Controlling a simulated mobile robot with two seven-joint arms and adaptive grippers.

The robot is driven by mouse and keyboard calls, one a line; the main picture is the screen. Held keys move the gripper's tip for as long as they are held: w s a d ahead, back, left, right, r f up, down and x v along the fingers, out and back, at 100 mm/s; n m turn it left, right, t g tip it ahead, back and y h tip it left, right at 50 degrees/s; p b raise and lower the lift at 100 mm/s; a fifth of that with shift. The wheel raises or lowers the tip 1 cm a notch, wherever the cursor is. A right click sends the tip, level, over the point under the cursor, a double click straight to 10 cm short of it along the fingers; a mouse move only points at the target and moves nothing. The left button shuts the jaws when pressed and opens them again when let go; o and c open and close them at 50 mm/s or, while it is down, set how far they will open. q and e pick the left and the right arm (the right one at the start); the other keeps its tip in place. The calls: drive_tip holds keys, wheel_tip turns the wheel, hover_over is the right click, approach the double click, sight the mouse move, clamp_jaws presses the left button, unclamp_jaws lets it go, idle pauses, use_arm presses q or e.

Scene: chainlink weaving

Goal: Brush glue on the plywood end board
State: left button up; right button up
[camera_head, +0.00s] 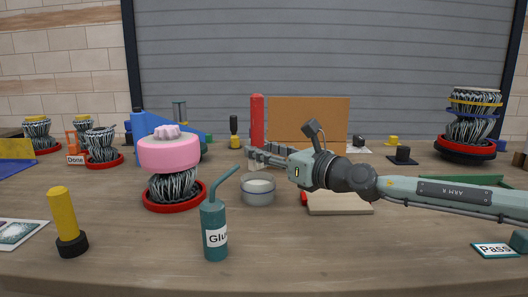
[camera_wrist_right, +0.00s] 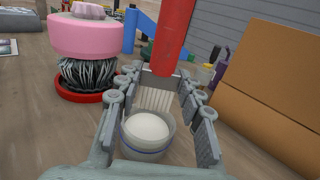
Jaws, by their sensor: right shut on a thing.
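My right gripper (camera_head: 253,158) is shut on a brush with a red handle (camera_head: 257,118) that stands upright; in the wrist view its pale bristles (camera_wrist_right: 155,96) hang between the fingers below the red handle (camera_wrist_right: 172,38). A small bowl of white stuff (camera_head: 258,190) stands on the table; it shows below the fingers in the wrist view (camera_wrist_right: 148,132). A pale wooden board (camera_head: 340,207) lies flat under my right forearm, partly hidden. A brown board (camera_head: 308,120) stands upright behind. I cannot tell which is the end board. My left gripper is not in view.
A teal bottle (camera_head: 214,235) labelled "Glu" stands in front of the bowl. A pink-capped woven piece (camera_head: 168,155) on a red base is to the left. A yellow-handled tool (camera_head: 64,215) stands front left, a "Pass" card (camera_head: 495,250) lies front right.

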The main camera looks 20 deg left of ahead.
sight(262, 128)
drive_tip(key=shift+r, duration=2.45)
